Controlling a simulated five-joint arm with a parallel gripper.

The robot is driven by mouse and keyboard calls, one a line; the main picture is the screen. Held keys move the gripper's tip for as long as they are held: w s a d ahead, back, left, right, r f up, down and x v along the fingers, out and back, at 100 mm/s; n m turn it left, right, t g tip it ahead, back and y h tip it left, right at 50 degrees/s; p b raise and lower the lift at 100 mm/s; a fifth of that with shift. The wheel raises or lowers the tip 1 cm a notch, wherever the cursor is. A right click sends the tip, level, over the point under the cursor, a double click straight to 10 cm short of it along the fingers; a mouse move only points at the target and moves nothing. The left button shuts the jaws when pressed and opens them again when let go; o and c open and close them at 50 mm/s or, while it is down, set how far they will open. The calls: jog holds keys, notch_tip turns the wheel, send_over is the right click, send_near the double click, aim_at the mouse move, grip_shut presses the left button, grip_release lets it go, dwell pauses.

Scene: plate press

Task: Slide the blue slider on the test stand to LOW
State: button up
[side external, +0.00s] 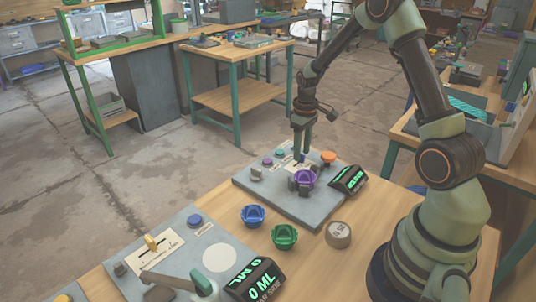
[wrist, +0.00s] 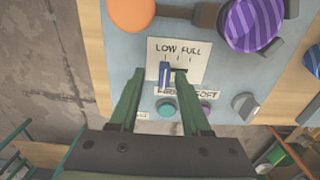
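The blue slider (wrist: 164,76) stands in a slot on a cream label plate (wrist: 196,48) of the grey test stand (side external: 262,191). In the wrist view it is below the word LOW, at the left of the scale; the dark slot shows to its right, toward FULL. My gripper (wrist: 159,72) is open, with one finger on each side of the slider. The right finger looks closer to it than the left; I cannot tell whether it touches. In the side view my gripper (side external: 303,154) points down at the stand and mostly hides the slider.
An orange button (wrist: 132,14) and a purple striped knob (wrist: 252,22) flank the plate. A teal button (wrist: 166,107), a purple button (wrist: 205,107) and a grey switch (wrist: 243,103) sit nearby. Blue (side external: 253,215) and green (side external: 285,236) knobs lie on the table, beside another panel (side external: 190,222).

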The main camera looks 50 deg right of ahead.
notch_tip(320, 180, up, 12)
dwell(0.6)
dwell(0.4)
jog(key=s+a+r+t, duration=0.2)
jog(key=s+a+r, duration=0.2)
jog(key=a, duration=0.5)
jog(key=s+a+r+t, duration=0.3)
jog(key=s+a+r, duration=0.2)
jog(key=s+a, duration=0.2)
jog(key=shift+s+a+t, duration=0.3)
jog(key=shift+s+a, duration=0.05)
jog(key=shift+a, duration=0.75)
